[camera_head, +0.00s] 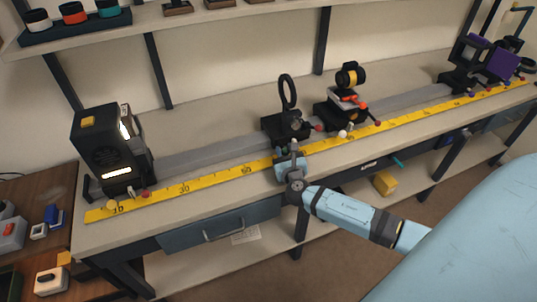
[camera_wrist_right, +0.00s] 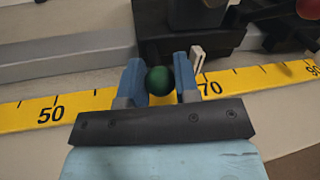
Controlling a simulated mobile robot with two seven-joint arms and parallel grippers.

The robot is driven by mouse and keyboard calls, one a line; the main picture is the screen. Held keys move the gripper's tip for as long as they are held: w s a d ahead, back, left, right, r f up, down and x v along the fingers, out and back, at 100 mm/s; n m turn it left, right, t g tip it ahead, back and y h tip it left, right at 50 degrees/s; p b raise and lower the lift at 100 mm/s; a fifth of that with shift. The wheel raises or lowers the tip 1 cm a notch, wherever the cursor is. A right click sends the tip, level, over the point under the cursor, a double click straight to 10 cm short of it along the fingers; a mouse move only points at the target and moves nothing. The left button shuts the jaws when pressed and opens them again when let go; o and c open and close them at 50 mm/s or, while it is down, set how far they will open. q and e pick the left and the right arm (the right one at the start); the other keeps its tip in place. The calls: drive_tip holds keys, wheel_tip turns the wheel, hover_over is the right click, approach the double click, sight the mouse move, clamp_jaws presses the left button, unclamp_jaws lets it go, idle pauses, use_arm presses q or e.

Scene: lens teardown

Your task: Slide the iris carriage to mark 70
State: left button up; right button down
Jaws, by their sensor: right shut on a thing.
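The carriage with an upright black ring (camera_head: 287,93), likely the iris carriage, stands on the grey rail in mid bench. My right gripper (camera_head: 290,149) is in front of its base, over the yellow scale (camera_head: 222,178). In the right wrist view my right gripper (camera_wrist_right: 158,68) is shut on a green ball knob (camera_wrist_right: 160,80), with one blue finger on each side. A white pointer (camera_wrist_right: 198,58) stands beside the right finger, close to the left of the printed 70. The carriage's dark base (camera_wrist_right: 190,38) is behind the knob. My left gripper is not in view.
A black lamp housing (camera_head: 100,150) stands at the rail's left end. A carriage with an orange and yellow part (camera_head: 347,100) is close on the right. A purple panel (camera_head: 502,65) is at the far right. The rail (camera_head: 205,151) is bare between lamp and ring carriage.

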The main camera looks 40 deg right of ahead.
drive_tip(key=shift+s+d, duration=0.2)
drive_tip(key=shift+d, duration=0.65)
drive_tip(key=c, duration=0.9)
unclamp_jaws()
drive_tip(key=shift+o, duration=0.2)
drive_tip(key=v, duration=1.3)
drive_tip(key=shift+s+a, duration=0.2)
drive_tip(key=shift+s, duration=0.15)
